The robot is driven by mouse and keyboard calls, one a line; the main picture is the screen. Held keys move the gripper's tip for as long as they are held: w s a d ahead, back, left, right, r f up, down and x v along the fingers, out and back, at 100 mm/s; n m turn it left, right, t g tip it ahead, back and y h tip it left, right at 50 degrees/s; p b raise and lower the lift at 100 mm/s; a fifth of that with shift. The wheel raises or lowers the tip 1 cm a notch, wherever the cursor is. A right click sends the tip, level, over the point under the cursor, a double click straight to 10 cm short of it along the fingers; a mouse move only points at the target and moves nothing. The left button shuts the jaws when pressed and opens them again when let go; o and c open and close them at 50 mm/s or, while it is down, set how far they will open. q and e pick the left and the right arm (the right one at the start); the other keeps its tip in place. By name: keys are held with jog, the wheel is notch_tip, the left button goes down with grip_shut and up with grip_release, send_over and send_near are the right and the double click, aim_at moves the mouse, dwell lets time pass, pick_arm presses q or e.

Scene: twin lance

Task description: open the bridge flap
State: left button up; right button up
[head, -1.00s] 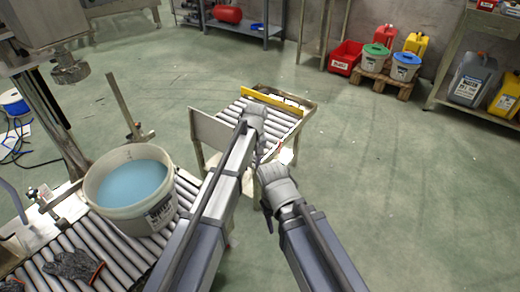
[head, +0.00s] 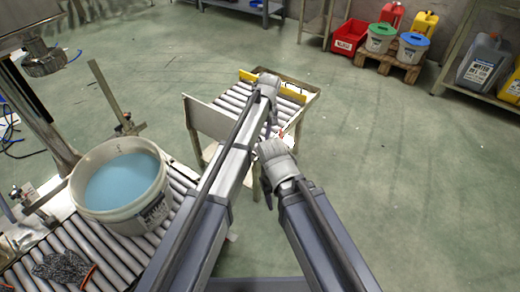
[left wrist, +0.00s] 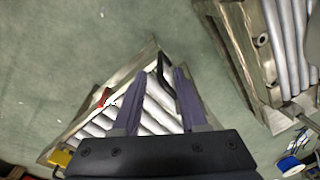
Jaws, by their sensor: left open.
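A small roller table stands ahead, and a flat pale panel that looks like the bridge flap (head: 211,118) stands along its left side, facing the filling conveyor. Its hinge is hidden. My left gripper (head: 270,112) is over the table's rollers, right of the panel; my own arm hides much of it. In the left wrist view my left gripper's fingers (left wrist: 157,100) are apart. A dark bent handle (left wrist: 164,80) shows between them, closer to the right finger; I cannot tell whether they touch. My right gripper (head: 265,192) hangs in front of the table, its jaws unclear.
A white bucket of blue liquid (head: 123,185) stands on the roller conveyor (head: 100,255) at left, with a dark glove (head: 63,268). Tubs stand on a pallet (head: 388,66) at the back right. The floor at right is clear.

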pick_arm(q)
jog(key=f+b, duration=0.3)
jog(key=f, duration=0.1)
jog(key=f+b, duration=0.2)
jog(key=shift+s+a+f+b, duration=0.15)
jog(key=shift+a+f+b, duration=0.1)
jog(key=shift+a+b, duration=0.1)
jog(key=shift+r, duration=0.1)
grip_shut()
jog(key=shift+d, duration=0.2)
dwell(0.8)
